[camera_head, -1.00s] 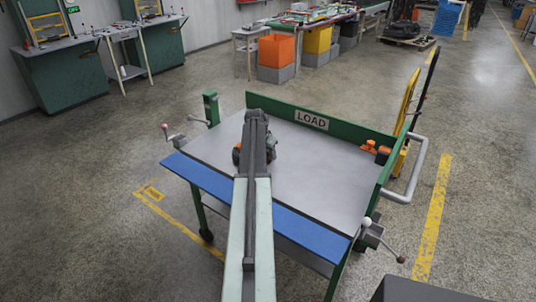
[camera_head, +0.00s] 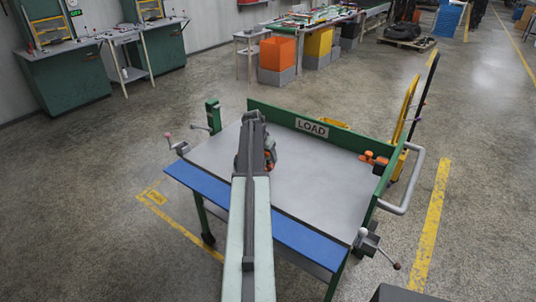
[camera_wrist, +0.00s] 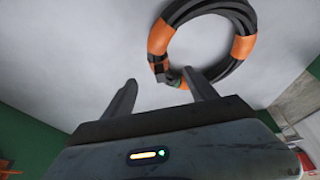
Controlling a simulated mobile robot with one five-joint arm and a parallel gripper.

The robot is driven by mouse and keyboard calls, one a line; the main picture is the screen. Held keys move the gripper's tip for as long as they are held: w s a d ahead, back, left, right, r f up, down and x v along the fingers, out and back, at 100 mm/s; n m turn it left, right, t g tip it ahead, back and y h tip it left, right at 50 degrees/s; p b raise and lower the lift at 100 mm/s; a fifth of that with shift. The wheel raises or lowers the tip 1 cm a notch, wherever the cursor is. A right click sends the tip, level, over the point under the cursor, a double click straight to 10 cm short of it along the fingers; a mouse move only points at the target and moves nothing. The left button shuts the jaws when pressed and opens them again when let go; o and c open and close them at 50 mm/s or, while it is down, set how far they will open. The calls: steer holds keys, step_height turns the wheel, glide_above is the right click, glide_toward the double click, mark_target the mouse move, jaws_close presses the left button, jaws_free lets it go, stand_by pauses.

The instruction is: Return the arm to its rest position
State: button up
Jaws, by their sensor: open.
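My arm reaches forward over the grey top of the cart (camera_head: 325,190) in the head view. Its end hides most of what lies under it. My gripper (camera_wrist: 162,88) shows in the wrist view with its two fingers apart and nothing between them. A coiled black hose with orange bands (camera_wrist: 243,47) lies on a pale grey surface beyond the fingertips. Its end fittings are close to the right fingertip; I cannot tell if they touch. In the head view the hose (camera_head: 270,148) shows partly, just right of my arm's end.
The cart has a green back panel marked LOAD (camera_head: 312,127), a blue front strip (camera_head: 300,236) and clamp handles at its corners. An orange item (camera_head: 374,159) sits at the right back corner. A yellow trolley (camera_head: 403,105) stands to the right. Open floor lies left.

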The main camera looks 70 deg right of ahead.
steer(key=shift+p+v, duration=0.4)
steer(key=shift+v, duration=0.7)
steer(key=shift+f, duration=0.15)
